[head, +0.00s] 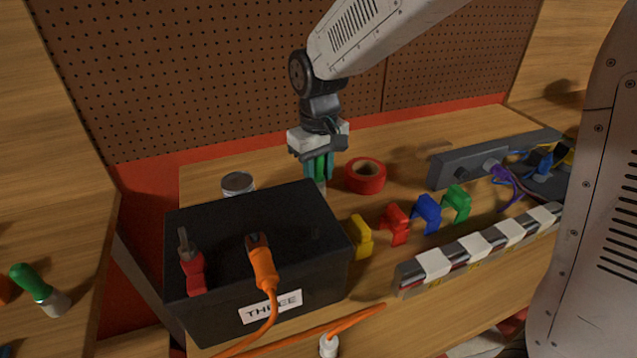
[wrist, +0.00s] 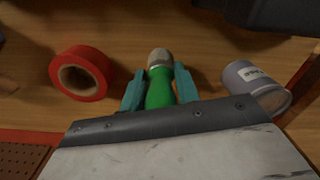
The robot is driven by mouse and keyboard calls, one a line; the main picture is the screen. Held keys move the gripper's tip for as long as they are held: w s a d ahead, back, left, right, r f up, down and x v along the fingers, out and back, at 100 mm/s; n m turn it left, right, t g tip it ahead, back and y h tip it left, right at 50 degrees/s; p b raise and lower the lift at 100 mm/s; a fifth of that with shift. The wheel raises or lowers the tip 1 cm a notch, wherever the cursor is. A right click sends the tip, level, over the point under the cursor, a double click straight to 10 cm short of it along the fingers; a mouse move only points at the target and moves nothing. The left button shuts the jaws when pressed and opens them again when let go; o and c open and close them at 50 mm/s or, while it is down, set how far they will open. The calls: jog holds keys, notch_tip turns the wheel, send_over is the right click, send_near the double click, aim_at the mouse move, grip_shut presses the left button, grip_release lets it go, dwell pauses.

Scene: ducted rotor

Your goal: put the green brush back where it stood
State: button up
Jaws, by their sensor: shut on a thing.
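My gripper (head: 318,165) is shut on a green brush (head: 320,167) and holds it roughly upright, bristle end down, just behind the black box. In the wrist view, the teal fingers of my gripper (wrist: 159,86) stand either side of the green brush (wrist: 159,92), whose grey-beige end points away from me. I cannot tell whether its tip touches the table. A second green-handled piece with a pale grey end (head: 40,289) lies on the side table at the far left.
A red tape roll (head: 366,177) lies right of the brush and a tin can (head: 238,183) stands left, behind the black box (head: 190,225) labelled THREE. Coloured clips (head: 427,213) and a striped bar (head: 478,246) are at front right. The tape (wrist: 82,73) and can (wrist: 255,90) flank the brush in the wrist view.

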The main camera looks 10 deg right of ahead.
aim_at(318, 180)
jog(key=shift+f, duration=1.5)
jog(key=o, duration=1)
jog(key=shift+f, duration=0.1)
